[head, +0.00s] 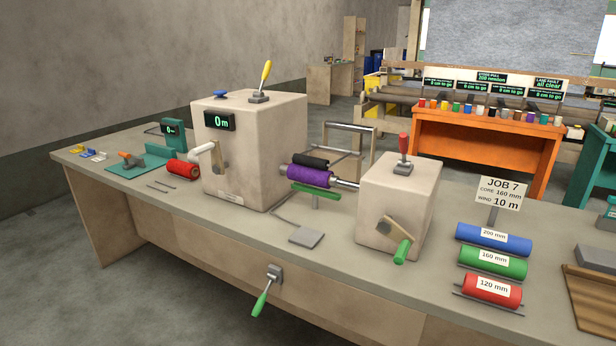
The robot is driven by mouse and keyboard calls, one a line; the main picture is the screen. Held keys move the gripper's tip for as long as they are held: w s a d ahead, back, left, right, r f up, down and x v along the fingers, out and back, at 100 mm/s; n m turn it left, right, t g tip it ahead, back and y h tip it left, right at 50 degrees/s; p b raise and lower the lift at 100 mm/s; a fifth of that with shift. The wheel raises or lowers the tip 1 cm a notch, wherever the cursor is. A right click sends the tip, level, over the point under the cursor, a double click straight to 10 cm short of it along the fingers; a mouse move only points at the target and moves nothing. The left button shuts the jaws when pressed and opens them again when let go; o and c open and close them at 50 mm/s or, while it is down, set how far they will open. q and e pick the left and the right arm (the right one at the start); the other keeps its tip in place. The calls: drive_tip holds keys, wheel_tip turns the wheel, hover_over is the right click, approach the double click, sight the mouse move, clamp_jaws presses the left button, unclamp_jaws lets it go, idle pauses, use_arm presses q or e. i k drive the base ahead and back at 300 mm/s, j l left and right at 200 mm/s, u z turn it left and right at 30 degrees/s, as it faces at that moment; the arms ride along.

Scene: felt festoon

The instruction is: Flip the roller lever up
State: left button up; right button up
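A lever with a green handle (261,303) is mounted on the bench's front edge and points down and to the left. No label shows on it. A yellow-handled lever (265,74) stands up on the left beige box (262,150), and a red-handled lever (403,146) stands up on the right beige box (425,200). Between the boxes sit a purple roll (308,176), a black roller (311,160) lying just above it and a green bar (316,194) below. Neither of my grippers is in view.
The bench (350,274) carries a white-handled crank (203,150), a green-handled crank (401,251), a grey plate (306,237) and labelled tubes (493,238). A "JOB 7" sign (501,194) stands behind the tubes. The floor before the bench is clear.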

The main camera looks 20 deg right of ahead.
sight(403, 145)
drive_tip(key=u, duration=0.15)
drive_tip(key=i+j+z, duration=0.15)
drive_tip(key=i+j, duration=0.3)
drive_tip(key=i, duration=0.15)
drive_tip(key=z, duration=1.4)
